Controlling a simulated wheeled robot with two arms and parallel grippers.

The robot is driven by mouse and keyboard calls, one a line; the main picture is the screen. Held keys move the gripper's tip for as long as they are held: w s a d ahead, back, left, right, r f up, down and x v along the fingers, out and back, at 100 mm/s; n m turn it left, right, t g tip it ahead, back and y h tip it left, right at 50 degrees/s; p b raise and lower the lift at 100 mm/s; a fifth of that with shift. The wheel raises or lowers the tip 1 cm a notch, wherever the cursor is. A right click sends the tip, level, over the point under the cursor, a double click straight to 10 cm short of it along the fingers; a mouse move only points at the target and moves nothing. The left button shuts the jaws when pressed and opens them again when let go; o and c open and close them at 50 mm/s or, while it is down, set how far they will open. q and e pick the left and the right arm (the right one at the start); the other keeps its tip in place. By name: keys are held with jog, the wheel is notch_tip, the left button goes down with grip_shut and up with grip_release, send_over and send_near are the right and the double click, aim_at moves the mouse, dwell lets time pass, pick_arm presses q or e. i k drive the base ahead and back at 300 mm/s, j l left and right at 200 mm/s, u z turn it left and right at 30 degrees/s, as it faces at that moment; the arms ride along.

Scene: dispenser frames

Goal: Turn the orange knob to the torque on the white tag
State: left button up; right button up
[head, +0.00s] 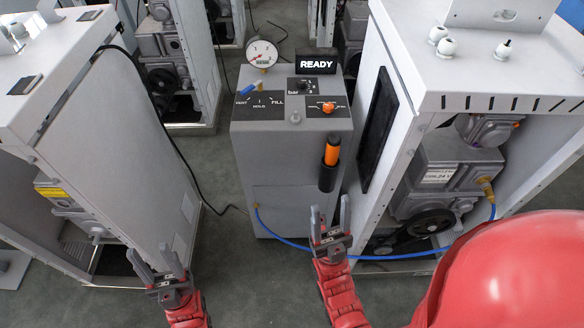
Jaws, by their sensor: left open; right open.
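The orange knob (328,107) sits on a small black plate on the sloped top of a grey console (290,185). Its scale marks are too small to read. A white tag (438,174) with dark print is on the grey meter inside the right dispenser frame; its print is not clearly legible. I cannot tell whether it gives a torque. My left gripper (150,256) is open and empty, low at the left, apart from the console. My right gripper (330,212) is open and empty, in front of the console's lower front and below the knob.
An orange-handled tool (332,152) stands in a black holder on the console front. The console also bears a gauge (262,54), a READY display (317,65) and a VENT/FILL switch plate (260,106). A blue hose (400,257) runs to the right frame (450,75). Another frame (125,150) stands left.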

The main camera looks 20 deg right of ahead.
aim_at(327, 108)
jog(key=k+z, duration=0.15)
jog(key=z, duration=0.25)
jog(key=k+z, duration=0.15)
jog(key=z, duration=0.2)
jog(key=k+z, duration=0.15)
jog(key=z, duration=0.25)
jog(key=k+l+z, duration=0.1)
jog(key=z, duration=0.25)
